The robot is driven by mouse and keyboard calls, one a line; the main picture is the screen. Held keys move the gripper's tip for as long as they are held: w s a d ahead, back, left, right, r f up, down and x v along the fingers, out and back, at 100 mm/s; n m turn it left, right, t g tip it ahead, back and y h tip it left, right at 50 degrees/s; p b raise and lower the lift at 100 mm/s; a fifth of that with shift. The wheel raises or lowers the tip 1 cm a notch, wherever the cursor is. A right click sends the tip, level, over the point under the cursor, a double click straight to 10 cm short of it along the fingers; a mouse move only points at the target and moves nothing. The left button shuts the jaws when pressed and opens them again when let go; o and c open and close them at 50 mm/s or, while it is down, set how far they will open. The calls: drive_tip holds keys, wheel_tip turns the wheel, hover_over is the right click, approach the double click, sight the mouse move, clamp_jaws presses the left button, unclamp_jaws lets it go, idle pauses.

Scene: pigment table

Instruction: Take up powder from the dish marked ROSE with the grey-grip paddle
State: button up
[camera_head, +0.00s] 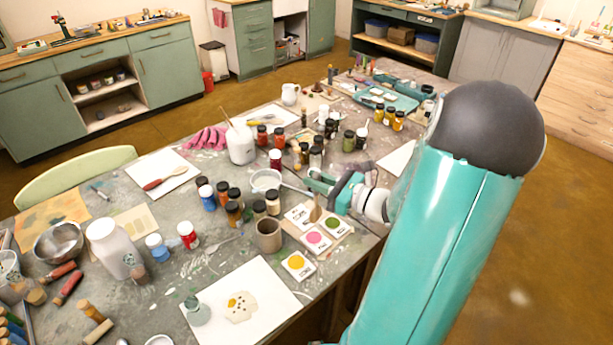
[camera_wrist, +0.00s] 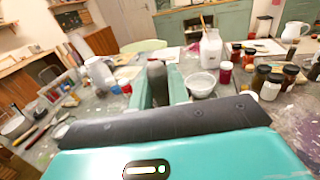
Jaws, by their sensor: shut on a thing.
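My gripper (camera_head: 322,186) is over the right part of the table, shut on the grey-grip paddle. In the wrist view the paddle's grey grip (camera_wrist: 157,78) stands upright between my fingers. In the head view its brownish lower part (camera_head: 316,211) hangs down close to the small square dishes; I cannot tell whether it touches anything. A dish with pink powder (camera_head: 314,239) lies just below and in front of it. Its label is too small to read. A green-powder dish (camera_head: 335,224) and a yellow-powder dish (camera_head: 297,263) lie beside it. Another dish (camera_head: 299,214) is partly hidden behind the paddle.
A brown cup (camera_head: 268,236) stands left of the dishes. A white bowl (camera_head: 266,181) and several jars (camera_head: 235,203) stand behind it. A white sheet (camera_head: 243,303) with a spill and a glass jar lies at the front. The table edge is close on the right.

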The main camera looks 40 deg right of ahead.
sight(315, 206)
drive_tip(key=shift+w+a, duration=0.1)
drive_tip(key=shift+w, duration=0.35)
drive_tip(key=shift+s+f, duration=0.2)
drive_tip(key=shift+f, duration=0.1)
drive_tip(key=shift+w+f, duration=0.1)
drive_tip(key=shift+f, duration=2.65)
drive_tip(key=shift+f, duration=0.65)
drive_tip(key=shift+r, duration=3.6)
